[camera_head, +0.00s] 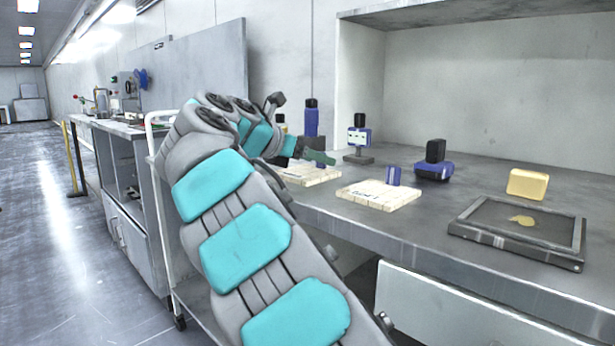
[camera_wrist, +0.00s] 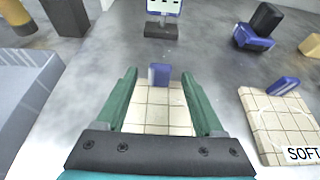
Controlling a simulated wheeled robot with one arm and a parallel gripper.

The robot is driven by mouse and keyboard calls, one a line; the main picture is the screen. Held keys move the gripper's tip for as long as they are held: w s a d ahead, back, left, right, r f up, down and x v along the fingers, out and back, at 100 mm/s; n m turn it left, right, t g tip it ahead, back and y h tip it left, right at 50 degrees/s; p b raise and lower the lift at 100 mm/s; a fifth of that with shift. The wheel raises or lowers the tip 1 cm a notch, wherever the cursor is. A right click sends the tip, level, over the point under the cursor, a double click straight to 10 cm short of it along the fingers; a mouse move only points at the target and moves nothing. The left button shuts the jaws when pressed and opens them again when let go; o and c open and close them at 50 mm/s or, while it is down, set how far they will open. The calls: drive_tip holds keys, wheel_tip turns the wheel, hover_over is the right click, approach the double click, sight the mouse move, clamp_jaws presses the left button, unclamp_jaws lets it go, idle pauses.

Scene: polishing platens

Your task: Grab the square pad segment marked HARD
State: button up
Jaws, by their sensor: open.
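A cream, grid-patterned square pad (camera_wrist: 160,112) with an upright blue tab (camera_wrist: 160,74) lies on the bench below my gripper (camera_wrist: 159,76). No marking on it is readable; the gripper base hides its near part. It also shows in the head view (camera_head: 322,176), partly behind my arm. My gripper's two green fingers are open, one on each side of the pad and tab in the wrist view. I cannot tell whether they touch it. A second similar pad (camera_wrist: 272,125), with a blue tab and the label SOFT, lies to the right, also in the head view (camera_head: 372,198).
A device with a white face (camera_head: 358,142) stands behind the pads. A blue and black object (camera_head: 434,165) is farther right. A dark framed tray (camera_head: 480,236) and a yellow block (camera_head: 528,184) are at the right. A grey bin (camera_wrist: 25,100) is left in the wrist view.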

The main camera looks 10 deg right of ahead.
drive_tip(key=shift+w+d+f, duration=0.1)
drive_tip(key=shift+d, duration=0.05)
clamp_jaws()
idle(0.4)
